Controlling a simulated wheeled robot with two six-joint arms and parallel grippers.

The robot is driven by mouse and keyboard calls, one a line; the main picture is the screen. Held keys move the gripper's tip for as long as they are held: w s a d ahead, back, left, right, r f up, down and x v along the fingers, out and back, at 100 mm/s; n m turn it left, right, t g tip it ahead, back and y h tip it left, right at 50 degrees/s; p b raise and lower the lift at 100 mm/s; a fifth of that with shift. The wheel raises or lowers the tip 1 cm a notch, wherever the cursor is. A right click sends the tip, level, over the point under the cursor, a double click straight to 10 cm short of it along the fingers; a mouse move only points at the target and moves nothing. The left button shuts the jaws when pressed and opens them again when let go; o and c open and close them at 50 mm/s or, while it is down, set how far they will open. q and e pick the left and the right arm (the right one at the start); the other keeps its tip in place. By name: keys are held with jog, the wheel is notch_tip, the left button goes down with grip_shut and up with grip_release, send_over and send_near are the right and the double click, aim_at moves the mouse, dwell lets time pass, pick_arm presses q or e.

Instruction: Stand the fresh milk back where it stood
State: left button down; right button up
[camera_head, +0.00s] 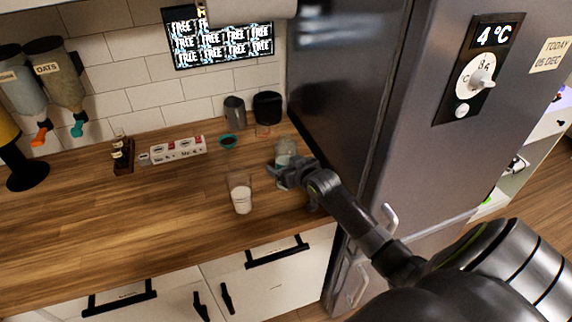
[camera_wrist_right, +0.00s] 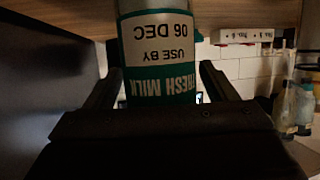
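The fresh milk (camera_head: 285,147) is a clear bottle with a green and white label, upright at the right end of the wooden counter, near the fridge. In the right wrist view the milk bottle (camera_wrist_right: 158,50) appears upside down, with "USE BY 06 DEC" on its label. My right gripper (camera_head: 283,172) is at the bottle, with one finger on each side, close against it. In the right wrist view the gripper (camera_wrist_right: 160,85) appears shut on it. The gripper hides the bottle's lower part, so I cannot tell whether its base touches the counter. My left gripper is not in view.
A glass with white liquid (camera_head: 241,197) stands just left of the gripper. The fridge (camera_head: 350,90) rises close on the right. The counter's left front is clear.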

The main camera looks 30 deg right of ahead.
jog(key=shift+r, duration=0.15)
jog(key=b+v, duration=0.1)
jog(key=v, duration=1.1)
jog(key=shift+a, duration=0.1)
dwell(0.5)
